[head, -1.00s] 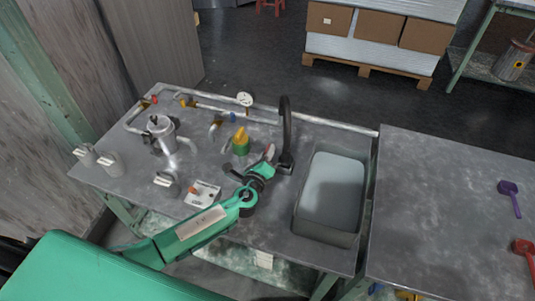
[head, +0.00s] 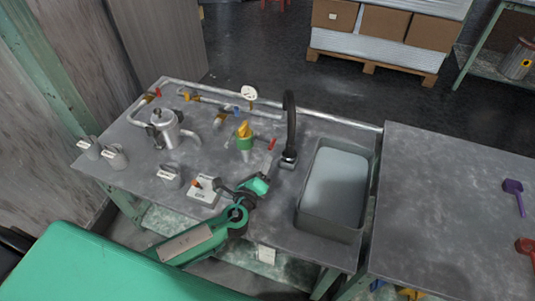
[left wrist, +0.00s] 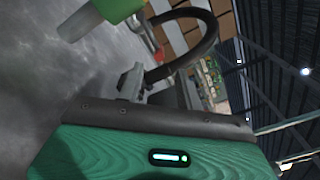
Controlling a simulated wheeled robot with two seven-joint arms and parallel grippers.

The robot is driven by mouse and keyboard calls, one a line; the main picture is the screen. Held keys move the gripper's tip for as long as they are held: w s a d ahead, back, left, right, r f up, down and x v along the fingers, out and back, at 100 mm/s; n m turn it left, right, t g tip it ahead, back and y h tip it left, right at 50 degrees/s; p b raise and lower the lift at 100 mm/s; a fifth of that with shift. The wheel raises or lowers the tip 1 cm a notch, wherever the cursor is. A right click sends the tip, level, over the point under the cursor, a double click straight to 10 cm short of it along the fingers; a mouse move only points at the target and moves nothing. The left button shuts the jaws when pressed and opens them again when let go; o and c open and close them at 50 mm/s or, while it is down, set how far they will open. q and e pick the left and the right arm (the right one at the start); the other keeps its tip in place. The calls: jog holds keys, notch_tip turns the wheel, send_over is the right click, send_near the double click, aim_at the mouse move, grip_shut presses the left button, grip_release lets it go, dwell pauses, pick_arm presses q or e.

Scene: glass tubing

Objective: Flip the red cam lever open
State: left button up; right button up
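A small red lever (head: 271,144) stands up, slightly tilted, between the green and yellow fitting (head: 244,135) and the black faucet (head: 290,125) in the head view. I cannot tell what it is mounted on. My left gripper (head: 226,189) is in front of it, nearer to me and apart from it, low over the front of the bench. Its dark fingers are small and overlap, so their opening is unclear. In the left wrist view, the green fitting (left wrist: 118,8) and the black faucet arc (left wrist: 212,30) show beyond my green gripper housing. My right gripper is out of view.
A white panel with an orange knob (head: 203,192) lies just left of the gripper. A grey sink (head: 312,218) is to the right. A metal pot (head: 165,130), grey containers (head: 114,157) and pipes with a gauge (head: 249,93) fill the left and back.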

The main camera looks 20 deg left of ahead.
pick_arm(q)
jog(key=shift+s+a, duration=0.1)
jog(key=shift+s, duration=2.7)
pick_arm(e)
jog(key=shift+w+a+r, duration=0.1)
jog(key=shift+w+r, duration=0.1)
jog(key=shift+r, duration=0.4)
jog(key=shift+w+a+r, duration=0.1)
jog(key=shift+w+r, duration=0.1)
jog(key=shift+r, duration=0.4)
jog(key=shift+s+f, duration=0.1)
